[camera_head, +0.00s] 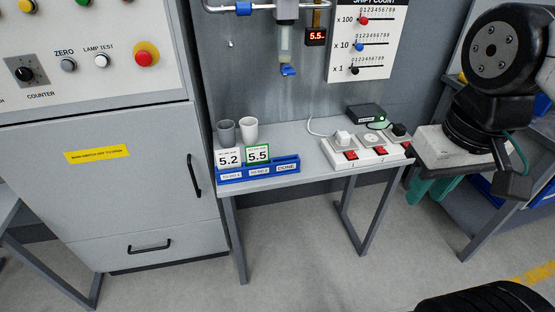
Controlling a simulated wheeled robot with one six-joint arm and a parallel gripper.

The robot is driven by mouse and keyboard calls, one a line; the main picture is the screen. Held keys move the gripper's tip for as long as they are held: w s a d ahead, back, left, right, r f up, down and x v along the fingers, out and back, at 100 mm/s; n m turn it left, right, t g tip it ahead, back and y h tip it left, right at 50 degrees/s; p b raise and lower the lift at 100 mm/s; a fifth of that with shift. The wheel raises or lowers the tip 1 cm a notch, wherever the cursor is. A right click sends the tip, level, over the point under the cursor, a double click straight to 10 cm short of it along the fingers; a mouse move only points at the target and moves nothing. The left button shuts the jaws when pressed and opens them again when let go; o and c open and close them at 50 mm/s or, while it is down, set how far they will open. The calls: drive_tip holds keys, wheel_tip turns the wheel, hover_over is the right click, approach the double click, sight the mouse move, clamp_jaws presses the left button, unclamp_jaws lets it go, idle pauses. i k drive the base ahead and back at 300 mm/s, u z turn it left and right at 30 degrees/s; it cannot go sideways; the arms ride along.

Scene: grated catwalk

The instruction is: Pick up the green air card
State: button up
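The green air card (257,154) is a white card with a green border and the number 5.5. It stands upright in a blue rack (289,178) on the narrow grey bench. A plain white card (229,159) reading 5.2 stands just left of it in the same rack. The rack's right slot, labelled DONE, looks empty. A dark arm that appears to be mine shows at the right edge, well away from the cards. My gripper's fingers are not in this view.
Grey and white cups (248,129) stand behind the cards. A white power strip (364,151) with plugs and red switches lies to the right, with a small black box (367,113) behind it. A dispenser (287,50) hangs above. A grey cabinet (120,190) stands to the left.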

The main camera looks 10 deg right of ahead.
sight(258, 154)
drive_tip(key=z, duration=0.45)
drive_tip(key=i, duration=0.7)
drive_tip(key=u, duration=2.25)
